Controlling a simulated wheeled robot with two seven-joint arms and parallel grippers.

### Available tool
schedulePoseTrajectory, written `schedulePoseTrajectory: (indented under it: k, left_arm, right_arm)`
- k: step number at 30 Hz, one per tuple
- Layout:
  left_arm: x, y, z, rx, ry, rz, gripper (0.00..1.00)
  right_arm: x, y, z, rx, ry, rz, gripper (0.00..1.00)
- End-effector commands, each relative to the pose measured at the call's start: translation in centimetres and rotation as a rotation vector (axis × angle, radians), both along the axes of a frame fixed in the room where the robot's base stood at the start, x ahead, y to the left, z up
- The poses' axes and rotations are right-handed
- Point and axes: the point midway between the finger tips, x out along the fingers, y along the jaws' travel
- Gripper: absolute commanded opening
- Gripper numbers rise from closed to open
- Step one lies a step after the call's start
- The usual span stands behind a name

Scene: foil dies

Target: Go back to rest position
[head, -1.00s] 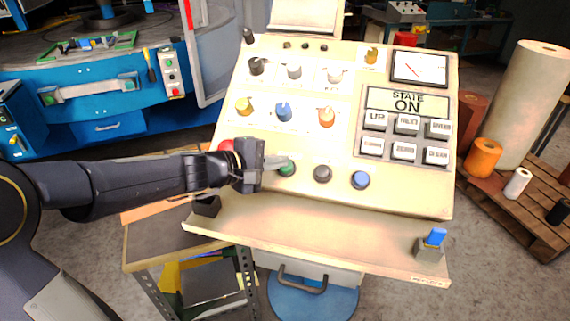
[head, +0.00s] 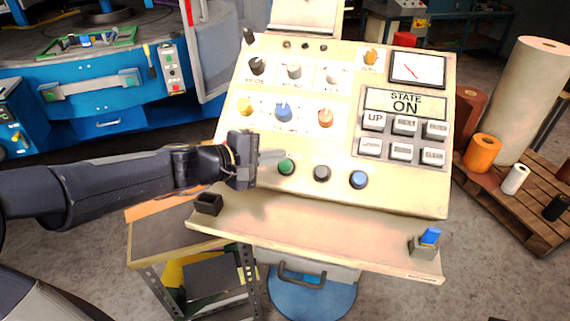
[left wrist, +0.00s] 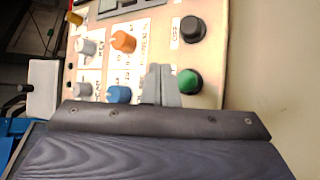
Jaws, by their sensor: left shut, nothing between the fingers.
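My left gripper (head: 272,156) is shut and empty in the head view, just left of and a little above the green button (head: 286,167) on the sloped control panel (head: 330,195). In the left wrist view its closed fingers (left wrist: 160,85) show in front of the panel, beside the green button (left wrist: 189,80). The fingers look apart from the button. The display (head: 405,103) reads STATE ON. The red button seen earlier is hidden behind my gripper. My right gripper is not in view.
The panel carries several knobs, including a blue one (head: 283,112) and an orange one (head: 325,118). A black holder (head: 208,204) and a blue-topped block (head: 430,236) stand on the lower ledge (head: 320,240). A wooden pallet (head: 520,205) with rolls is at right.

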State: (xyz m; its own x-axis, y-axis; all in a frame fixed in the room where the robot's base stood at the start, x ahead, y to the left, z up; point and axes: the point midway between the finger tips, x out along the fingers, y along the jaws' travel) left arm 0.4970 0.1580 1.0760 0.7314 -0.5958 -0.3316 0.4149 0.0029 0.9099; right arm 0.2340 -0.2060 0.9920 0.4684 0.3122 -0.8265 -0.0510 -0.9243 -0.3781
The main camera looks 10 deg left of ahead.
Motion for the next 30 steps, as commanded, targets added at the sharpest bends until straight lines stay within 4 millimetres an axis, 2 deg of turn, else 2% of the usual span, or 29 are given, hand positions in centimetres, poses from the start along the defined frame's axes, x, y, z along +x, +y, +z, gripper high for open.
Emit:
schedulePoseTrajectory:
  k: [10, 13, 16, 18, 20, 21, 24, 27, 30]
  left_arm:
    - [-0.1, 0.0, 0.1, 0.004, -0.003, -0.004, 0.00]
    - [-1.8, -0.2, 0.5, 0.044, -0.027, -0.047, 0.00]
    - [-5.8, -0.6, 1.0, 0.159, -0.080, -0.149, 0.00]
    - [-9.7, -0.7, 0.6, 0.280, -0.117, -0.245, 0.00]
    - [-13.2, -0.6, -0.3, 0.401, -0.136, -0.327, 0.00]
    - [-15.4, -0.3, -1.2, 0.484, -0.144, -0.378, 0.00]
    - [-20.1, 0.9, -3.8, 0.690, -0.140, -0.480, 0.00]
    - [-23.4, 2.5, -6.1, 0.860, -0.115, -0.544, 0.00]
    - [-25.3, 3.9, -7.6, 0.979, -0.088, -0.578, 0.00]
  right_arm:
    - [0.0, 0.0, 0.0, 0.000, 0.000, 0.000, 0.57]
    - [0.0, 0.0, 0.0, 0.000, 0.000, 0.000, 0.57]
    - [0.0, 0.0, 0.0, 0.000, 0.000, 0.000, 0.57]
    - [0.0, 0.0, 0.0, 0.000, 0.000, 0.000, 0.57]
    - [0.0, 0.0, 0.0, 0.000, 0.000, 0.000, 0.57]
    - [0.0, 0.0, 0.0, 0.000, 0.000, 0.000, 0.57]
    - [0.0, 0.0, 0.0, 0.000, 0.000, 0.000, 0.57]
    - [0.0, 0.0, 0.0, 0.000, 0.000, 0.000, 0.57]
    - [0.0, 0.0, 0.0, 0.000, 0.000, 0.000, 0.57]
